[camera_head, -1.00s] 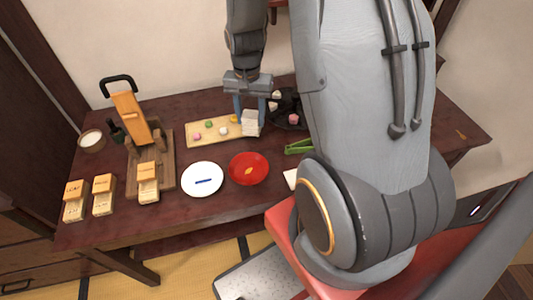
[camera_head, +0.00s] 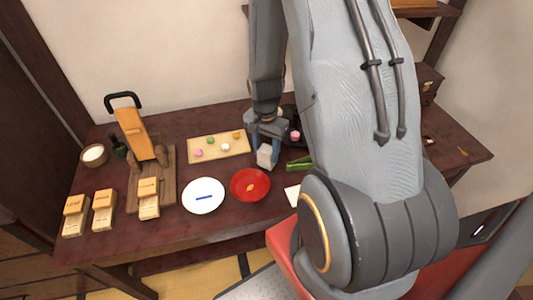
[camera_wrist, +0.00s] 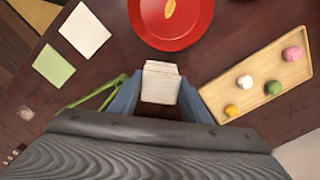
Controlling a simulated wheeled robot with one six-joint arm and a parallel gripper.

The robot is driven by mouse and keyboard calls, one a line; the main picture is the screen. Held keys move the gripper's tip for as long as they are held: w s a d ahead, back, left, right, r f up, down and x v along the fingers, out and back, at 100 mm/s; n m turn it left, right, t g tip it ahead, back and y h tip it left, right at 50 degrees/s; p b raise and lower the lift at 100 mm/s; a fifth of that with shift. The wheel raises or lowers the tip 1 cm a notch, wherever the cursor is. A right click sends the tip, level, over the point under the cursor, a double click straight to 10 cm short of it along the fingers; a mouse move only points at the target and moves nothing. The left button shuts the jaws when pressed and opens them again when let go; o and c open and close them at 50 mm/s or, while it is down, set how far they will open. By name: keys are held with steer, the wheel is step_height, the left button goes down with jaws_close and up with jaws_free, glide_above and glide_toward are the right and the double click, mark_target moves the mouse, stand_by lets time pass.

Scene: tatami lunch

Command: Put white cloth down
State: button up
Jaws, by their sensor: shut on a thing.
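The white cloth (camera_head: 265,157) is a small folded block between the fingers of my gripper (camera_head: 264,150). In the wrist view the white cloth (camera_wrist: 160,84) shows its layered edge, and the blue fingers of my gripper (camera_wrist: 157,90) are closed on its two sides. It is over the dark table (camera_head: 222,232), between the red plate and the wooden tray on one side and a green tong-like item on the other. I cannot tell whether its underside touches the table.
The red plate (camera_head: 250,185) lies just in front of the cloth. The wooden tray (camera_head: 194,143) with several sweets is behind it to the left. The green item (camera_head: 300,163) is close on the right. A white square (camera_wrist: 85,30) and a green square (camera_wrist: 53,66) lie flat nearby.

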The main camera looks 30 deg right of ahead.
steer(key=shift+f, duration=0.75)
steer(key=shift+f, duration=0.2)
steer(key=o, duration=1.1)
steer(key=shift+r, duration=0.1)
